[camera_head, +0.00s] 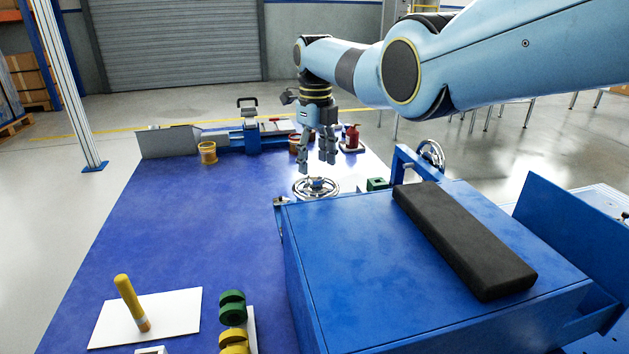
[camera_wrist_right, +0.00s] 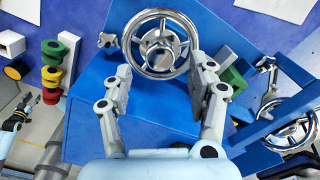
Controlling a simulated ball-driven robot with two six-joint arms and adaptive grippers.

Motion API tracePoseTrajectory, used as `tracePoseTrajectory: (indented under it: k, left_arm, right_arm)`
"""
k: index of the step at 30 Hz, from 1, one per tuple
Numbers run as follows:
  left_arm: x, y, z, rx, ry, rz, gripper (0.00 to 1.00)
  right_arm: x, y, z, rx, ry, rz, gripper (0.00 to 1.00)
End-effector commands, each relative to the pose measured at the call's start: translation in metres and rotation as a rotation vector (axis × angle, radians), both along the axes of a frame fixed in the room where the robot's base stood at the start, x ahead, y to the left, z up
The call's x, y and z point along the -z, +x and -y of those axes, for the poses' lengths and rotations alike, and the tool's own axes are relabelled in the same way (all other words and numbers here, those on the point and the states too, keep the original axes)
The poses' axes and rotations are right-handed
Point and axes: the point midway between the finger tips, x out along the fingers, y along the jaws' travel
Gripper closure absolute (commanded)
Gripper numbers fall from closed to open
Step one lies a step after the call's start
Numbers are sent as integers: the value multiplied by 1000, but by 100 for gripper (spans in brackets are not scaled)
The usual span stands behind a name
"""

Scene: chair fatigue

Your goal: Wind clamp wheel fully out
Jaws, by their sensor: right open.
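A chrome spoked handwheel (camera_head: 316,186) lies flat at the back left corner of the blue box. It also shows in the right wrist view (camera_wrist_right: 158,50). My right gripper (camera_head: 318,166) points down just above this wheel. Its fingers are open, and in the right wrist view (camera_wrist_right: 161,70) they stand apart at the wheel's near left and right sides, with nothing held. Whether a fingertip touches the rim I cannot tell. A second chrome wheel (camera_head: 432,152) stands upright at the blue frame. Part of my left gripper (camera_wrist_right: 27,108) shows small at the left edge of the wrist view.
The blue box (camera_head: 340,245) carries a black pad (camera_head: 465,240). A green block (camera_head: 377,184) sits close right of the flat wheel. The blue tabletop's middle left is clear.

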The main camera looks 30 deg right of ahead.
Motion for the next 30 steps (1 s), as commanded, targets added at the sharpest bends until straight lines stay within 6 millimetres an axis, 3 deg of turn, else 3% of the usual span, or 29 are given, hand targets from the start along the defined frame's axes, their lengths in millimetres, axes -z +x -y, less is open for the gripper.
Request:
tracePoseTrajectory:
  k: [1, 6, 18, 30]
  left_arm:
    - [7, 0, 1, 0, -1, -5, 60]
    - [13, 4, -1, 1, 2, -8, 60]
    - [13, 8, -1, 1, 2, -5, 60]
    - [13, 7, -1, 1, 2, -5, 60]
  right_arm:
    - [15, -1, 0, 0, 0, -4, 42]
    - [35, 0, 0, 0, 1, -1, 42]
    - [38, 0, 0, 0, 0, 2, 43]
    - [39, 0, 0, 0, -1, 1, 95]
